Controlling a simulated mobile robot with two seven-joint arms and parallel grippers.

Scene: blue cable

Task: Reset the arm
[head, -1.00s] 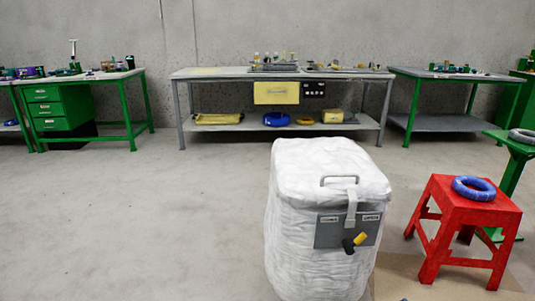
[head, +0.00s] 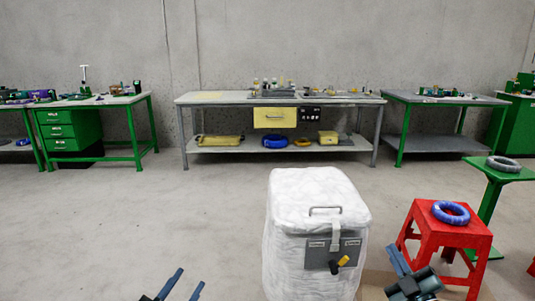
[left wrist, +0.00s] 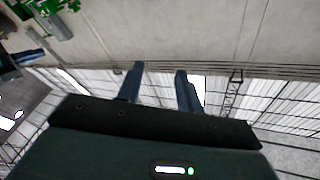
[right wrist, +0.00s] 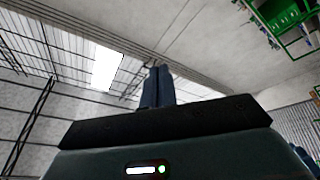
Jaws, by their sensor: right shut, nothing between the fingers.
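A blue cable coil (head: 450,212) lies flat on top of the red stool (head: 440,240) at the right of the head view. My left gripper (head: 188,280) shows at the bottom edge of the head view, its two fingers apart with nothing between them. In the left wrist view its fingers (left wrist: 159,88) also stand apart. My right gripper (head: 400,258) is in front of the red stool, below the coil and apart from it. In the right wrist view its fingers (right wrist: 156,86) are closed together and empty.
A white wrapped bin (head: 310,240) with a handle stands between my grippers. A grey coil (head: 503,163) lies on a green stand (head: 484,205) at the right. Workbenches (head: 235,98) line the back wall. The floor at left is clear.

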